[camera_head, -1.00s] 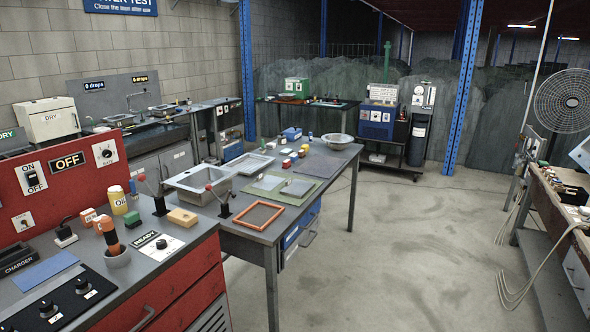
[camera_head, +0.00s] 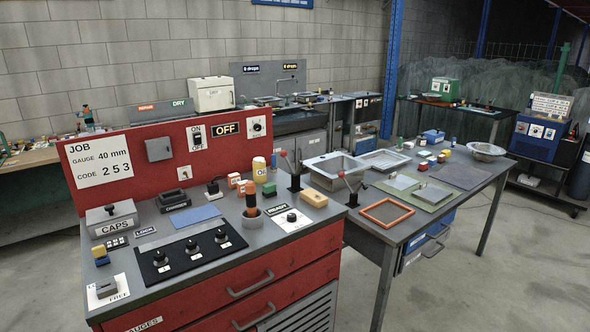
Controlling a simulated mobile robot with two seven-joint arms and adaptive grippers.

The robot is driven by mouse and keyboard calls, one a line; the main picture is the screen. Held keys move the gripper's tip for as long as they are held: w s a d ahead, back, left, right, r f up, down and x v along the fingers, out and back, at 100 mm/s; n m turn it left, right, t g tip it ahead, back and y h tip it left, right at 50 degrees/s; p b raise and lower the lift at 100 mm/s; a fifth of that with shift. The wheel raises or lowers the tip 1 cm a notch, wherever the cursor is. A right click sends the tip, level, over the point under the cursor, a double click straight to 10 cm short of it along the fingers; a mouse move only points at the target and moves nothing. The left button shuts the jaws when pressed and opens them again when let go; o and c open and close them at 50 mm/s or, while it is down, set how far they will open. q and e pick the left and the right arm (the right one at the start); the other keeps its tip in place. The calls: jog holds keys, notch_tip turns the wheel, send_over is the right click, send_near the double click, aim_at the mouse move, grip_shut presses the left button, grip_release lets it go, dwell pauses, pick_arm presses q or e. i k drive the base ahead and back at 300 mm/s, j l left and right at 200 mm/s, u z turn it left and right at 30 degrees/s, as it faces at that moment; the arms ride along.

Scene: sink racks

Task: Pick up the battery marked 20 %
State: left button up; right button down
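I cannot make out a battery marked 20 % in this view; the small labels are too small to read. A dark charger (camera_head: 173,199) lies on the grey top of the red workbench (camera_head: 225,268), in front of its red back panel. Neither of my grippers is in view.
A grey table (camera_head: 410,229) joins the bench on the right, with a metal basin (camera_head: 337,171), an orange frame (camera_head: 387,213) and several small coloured blocks. A box marked CAPS (camera_head: 112,219) stands at the bench's left. Open floor lies to the right front.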

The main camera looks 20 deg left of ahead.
aim_at(234, 179)
jog(key=u, duration=1.15)
jog(key=i+l, duration=0.1)
jog(key=l, duration=0.25)
jog(key=i+l+z, duration=0.15)
jog(key=l, duration=0.2)
jog(key=i+l, duration=0.1)
jog(key=l, duration=0.25)
jog(key=z, duration=0.05)
